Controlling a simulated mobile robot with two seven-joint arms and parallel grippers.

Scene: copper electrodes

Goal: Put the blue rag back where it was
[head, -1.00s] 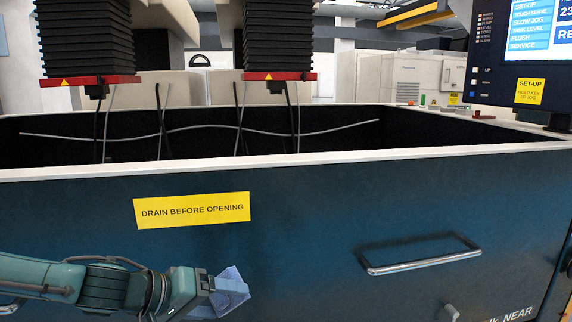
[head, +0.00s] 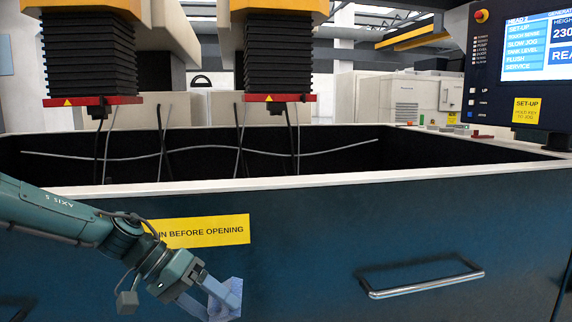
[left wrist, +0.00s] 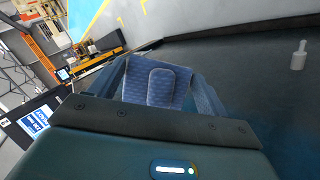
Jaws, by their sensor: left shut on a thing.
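The blue rag (head: 226,296) is a light blue, creased cloth in front of the dark blue tank wall in the head view. My left gripper (head: 212,300) is shut on it, with the fingers pointing down and to the right. In the left wrist view the rag (left wrist: 158,85) shows as blue quilted cloth between the fingers. Whether the rag touches the tank wall cannot be told. My right gripper is not in view.
The tank's front wall has a pale rim (head: 320,182), a metal handle (head: 425,284) and a yellow warning label (head: 208,231), partly covered by my arm. Two bellows columns (head: 88,58) hang over the open tank. A control panel (head: 520,65) stands at the right.

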